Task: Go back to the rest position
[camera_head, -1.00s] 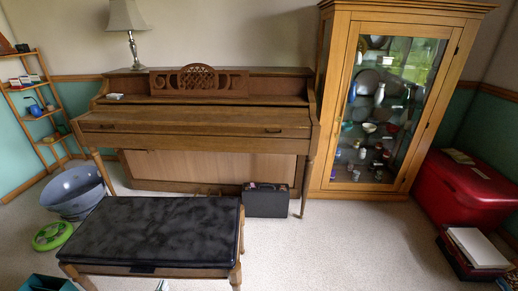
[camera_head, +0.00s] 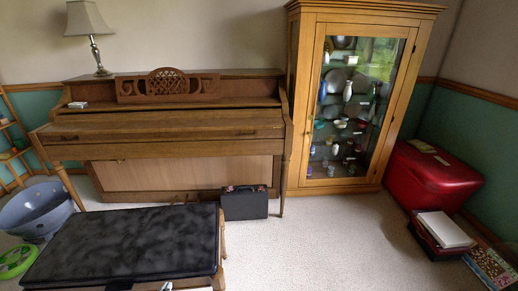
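The brown upright piano (camera_head: 180,148) stands against the back wall, and its keyboard lid looks shut, with no keys showing. A bench (camera_head: 125,245) with a dark padded top stands in front of it, at the lower left. Neither of my grippers can be made out in the head view. A small light-coloured piece shows at the bottom edge beside the bench, too cut off to identify.
A glass-front cabinet (camera_head: 297,100) stands right of the piano, and a red chest (camera_head: 430,178) by the right wall. A black case (camera_head: 244,204) sits on the floor under the piano. A blue-grey bowl (camera_head: 36,210) is at left. Carpet (camera_head: 340,245) is clear at centre right.

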